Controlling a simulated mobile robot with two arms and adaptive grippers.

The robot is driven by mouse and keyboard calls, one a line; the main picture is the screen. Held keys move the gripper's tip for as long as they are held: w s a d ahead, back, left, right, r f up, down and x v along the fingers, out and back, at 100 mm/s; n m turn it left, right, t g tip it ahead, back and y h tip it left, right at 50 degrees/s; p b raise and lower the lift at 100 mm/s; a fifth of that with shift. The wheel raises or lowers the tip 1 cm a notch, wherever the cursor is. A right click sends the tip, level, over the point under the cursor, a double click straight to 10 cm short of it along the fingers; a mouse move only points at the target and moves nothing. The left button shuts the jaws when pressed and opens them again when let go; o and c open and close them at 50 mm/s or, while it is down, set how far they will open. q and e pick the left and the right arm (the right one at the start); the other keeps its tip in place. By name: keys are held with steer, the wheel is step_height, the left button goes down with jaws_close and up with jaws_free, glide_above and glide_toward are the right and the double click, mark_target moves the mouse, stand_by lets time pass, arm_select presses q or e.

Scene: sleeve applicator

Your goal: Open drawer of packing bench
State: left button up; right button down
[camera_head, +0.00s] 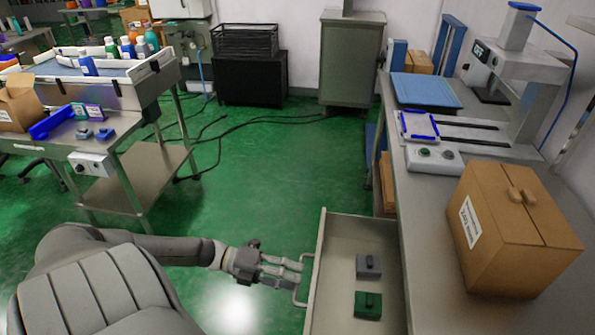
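The packing bench (425,225) runs down the right side of the head view. Its drawer (335,262) is pulled out to the left from under the top, and I look down into it. A grey block-like item (368,266) and a green one (367,304) lie inside. A bar handle (296,294) is on the drawer's left front. My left gripper (298,276) is at this handle, its fingers pointing right and overlapping the bar. Whether they are closed on it is unclear. My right gripper is not in view.
A brown carton (510,230) stands on the bench near the drawer. A machine (515,75) and a blue tray (426,90) are farther back. A side table (150,175) with bottles stands at left. Green floor (270,170) between is clear except for black cables.

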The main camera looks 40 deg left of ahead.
arm_select(q)
steer(key=v, duration=0.9)
steer(key=shift+s+a, duration=0.25)
steer(key=shift+a, duration=0.1)
